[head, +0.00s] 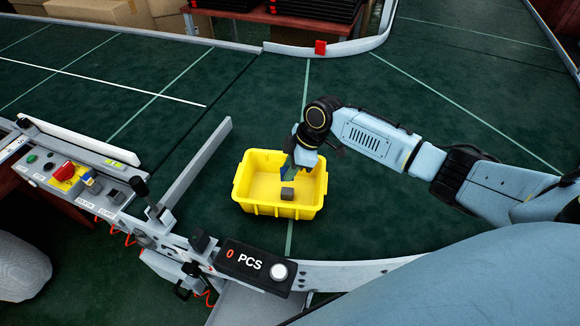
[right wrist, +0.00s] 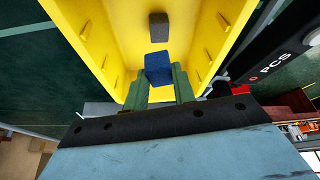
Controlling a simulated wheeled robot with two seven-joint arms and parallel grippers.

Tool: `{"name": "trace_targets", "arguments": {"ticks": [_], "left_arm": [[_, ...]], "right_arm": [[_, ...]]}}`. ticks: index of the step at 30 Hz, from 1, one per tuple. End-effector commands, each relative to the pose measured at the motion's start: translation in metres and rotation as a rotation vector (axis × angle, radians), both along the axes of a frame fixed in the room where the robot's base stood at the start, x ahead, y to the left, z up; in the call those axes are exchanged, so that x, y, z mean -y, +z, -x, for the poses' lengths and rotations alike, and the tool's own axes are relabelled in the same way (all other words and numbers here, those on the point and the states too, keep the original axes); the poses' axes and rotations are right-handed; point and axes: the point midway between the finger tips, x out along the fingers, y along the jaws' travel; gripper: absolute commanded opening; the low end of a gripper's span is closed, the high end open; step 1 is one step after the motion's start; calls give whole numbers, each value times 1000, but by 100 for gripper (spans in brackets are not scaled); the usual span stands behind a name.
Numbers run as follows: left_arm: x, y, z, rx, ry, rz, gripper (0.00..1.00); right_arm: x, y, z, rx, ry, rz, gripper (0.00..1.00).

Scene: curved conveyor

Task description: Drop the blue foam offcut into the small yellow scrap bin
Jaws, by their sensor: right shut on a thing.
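The small yellow scrap bin (head: 246,190) stands on the dark green conveyor belt in the head view. Its yellow walls also fill much of the right wrist view (right wrist: 95,35). My right gripper (head: 289,173) points down over the inside of the bin. In the right wrist view the blue foam offcut (right wrist: 158,69) sits between the two green fingers, which are shut on it. In the head view the offcut is hard to make out behind the gripper. I cannot tell how high it is above the bin floor. My left gripper is not in view.
A small dark grey block (head: 288,194) lies inside the bin, close to the offcut. A counter box marked PCS (head: 250,262) and a control panel (head: 75,180) stand at the near left. A grey guide bar (head: 195,170) is left of the bin. The belt beyond is clear.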

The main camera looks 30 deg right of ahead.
Motion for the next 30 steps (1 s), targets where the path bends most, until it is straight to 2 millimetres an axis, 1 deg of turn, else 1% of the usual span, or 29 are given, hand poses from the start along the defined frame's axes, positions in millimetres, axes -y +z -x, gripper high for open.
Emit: {"name": "trace_targets", "arguments": {"ticks": [1, 3, 11, 12, 17, 26, 29, 30], "left_arm": [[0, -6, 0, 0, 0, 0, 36], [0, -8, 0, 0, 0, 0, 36], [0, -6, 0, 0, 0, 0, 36], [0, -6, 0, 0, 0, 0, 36], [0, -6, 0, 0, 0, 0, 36], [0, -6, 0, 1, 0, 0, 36], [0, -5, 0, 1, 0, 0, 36], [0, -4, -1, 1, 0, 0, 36]], "right_arm": [[0, -5, 0, 1, 0, 0, 5], [0, -7, 0, 1, 0, 0, 5], [0, -5, 0, 1, 0, 0, 5], [0, -5, 0, 1, 0, 0, 31], [0, -5, 0, 1, 0, 0, 51], [1, -4, 0, 1, 0, 0, 51], [4, 4, 1, 2, -2, 0, 51], [6, 10, 2, 2, -1, 0, 51]]}}
